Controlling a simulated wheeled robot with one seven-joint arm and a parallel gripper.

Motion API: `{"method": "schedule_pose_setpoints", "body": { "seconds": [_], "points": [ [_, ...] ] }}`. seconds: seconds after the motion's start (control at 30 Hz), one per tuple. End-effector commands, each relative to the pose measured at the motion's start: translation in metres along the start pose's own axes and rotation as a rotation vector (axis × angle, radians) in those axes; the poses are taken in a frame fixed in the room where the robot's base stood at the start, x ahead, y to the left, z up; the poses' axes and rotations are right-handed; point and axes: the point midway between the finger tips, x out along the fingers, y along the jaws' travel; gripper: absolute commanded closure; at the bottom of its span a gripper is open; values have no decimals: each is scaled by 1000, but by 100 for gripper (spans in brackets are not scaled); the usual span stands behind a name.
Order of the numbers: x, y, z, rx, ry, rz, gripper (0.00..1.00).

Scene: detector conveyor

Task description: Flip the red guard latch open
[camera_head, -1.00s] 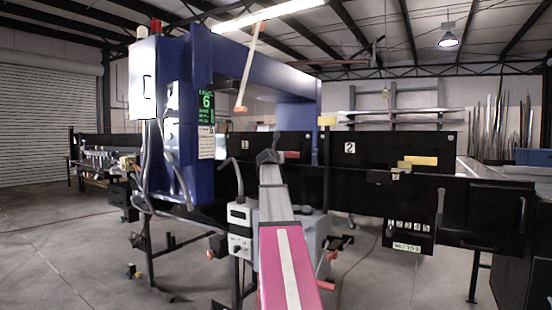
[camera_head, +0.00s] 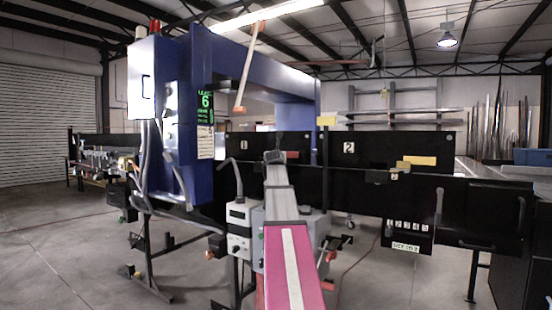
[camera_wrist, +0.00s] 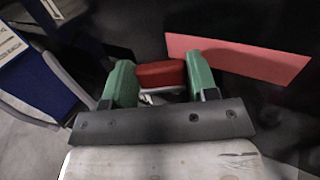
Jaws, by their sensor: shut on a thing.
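The red guard latch (camera_wrist: 160,74) sits between the green fingertips of my gripper (camera_wrist: 160,82) in the wrist view. Both fingers touch its sides, so my gripper is shut on it. In the head view my gripper (camera_head: 273,156) reaches the black conveyor panel by the plate marked 1, and the arm hides most of the latch. A flat pinkish-red strip lies on the dark panel just to the right of the fingers in the wrist view (camera_wrist: 238,60); it also shows in the head view (camera_head: 292,155). I cannot tell the latch's angle.
A blue detector arch (camera_head: 205,110) with a green display stands left of my gripper. A grey control box (camera_head: 238,228) and a curved grey tube (camera_head: 232,172) are close below and left. A yellow block (camera_head: 418,160) is on the panel at right.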

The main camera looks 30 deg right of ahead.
Motion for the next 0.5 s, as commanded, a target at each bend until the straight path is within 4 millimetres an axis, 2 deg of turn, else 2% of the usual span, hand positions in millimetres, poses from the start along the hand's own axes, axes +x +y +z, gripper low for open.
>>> {"method": "schedule_pose_setpoints", "body": {
  "seconds": [0.13, 0.17, 0.23, 0.5],
  "points": [
    [0, 1, 0, 0, 0, 1, 71],
    [0, 1, 0, 0, 0, 1, 44],
    [0, 1, 0, 0, 0, 0, 21],
    [0, 0, 0, -1, 1, -1, 21]
  ]
}}
